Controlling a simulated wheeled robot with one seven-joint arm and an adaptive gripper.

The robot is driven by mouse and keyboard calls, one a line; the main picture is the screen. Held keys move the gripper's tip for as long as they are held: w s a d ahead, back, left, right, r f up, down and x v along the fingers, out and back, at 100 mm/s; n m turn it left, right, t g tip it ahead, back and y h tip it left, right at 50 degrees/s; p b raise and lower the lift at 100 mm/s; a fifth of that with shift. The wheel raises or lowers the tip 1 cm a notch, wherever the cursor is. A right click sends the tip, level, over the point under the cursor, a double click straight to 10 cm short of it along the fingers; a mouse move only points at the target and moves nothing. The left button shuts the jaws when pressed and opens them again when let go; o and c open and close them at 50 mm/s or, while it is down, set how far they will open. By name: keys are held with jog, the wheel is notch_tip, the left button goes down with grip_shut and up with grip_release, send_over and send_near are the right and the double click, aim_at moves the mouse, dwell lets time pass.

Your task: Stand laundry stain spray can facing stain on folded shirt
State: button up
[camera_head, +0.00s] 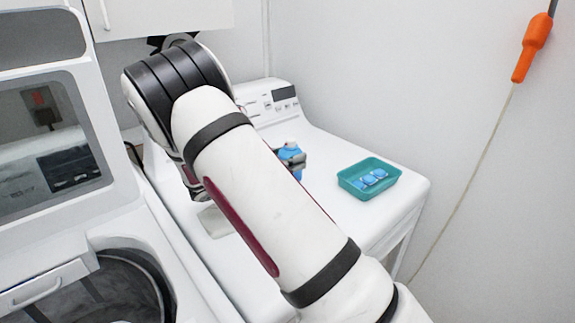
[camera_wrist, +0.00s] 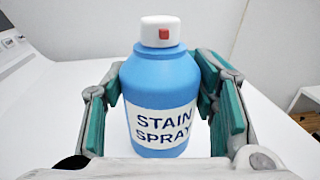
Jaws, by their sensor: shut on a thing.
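The stain spray can (camera_wrist: 162,84) is blue with a white cap, a red nozzle and a white "STAIN SPRAY" label. It stands upright between the teal-padded fingers of my gripper (camera_wrist: 160,76), which is shut on it. The label and nozzle face the wrist camera. In the head view a small blue part of the can (camera_head: 291,153) shows beyond my arm. I cannot tell whether its base touches the white top. A flat pale grey piece (camera_head: 214,221), perhaps the folded shirt, shows left of my arm, mostly hidden. No stain is visible.
A teal tray (camera_head: 352,187) with several blue-and-white pods sits on the right of the white machine top (camera_head: 335,150). A front-loading machine with a dark opening (camera_head: 120,285) stands at left. An orange-handled thing (camera_head: 532,45) hangs by the right wall.

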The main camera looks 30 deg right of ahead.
jog(key=shift+w+d, duration=0.35)
jog(key=shift+w, duration=0.5)
jog(key=shift+w+d+f, duration=0.1)
jog(key=shift+w+f, duration=0.1)
jog(key=shift+f, duration=1.6)
jog(key=shift+f, duration=0.1)
jog(key=o, duration=1.6)
jog(key=shift+c, duration=0.2)
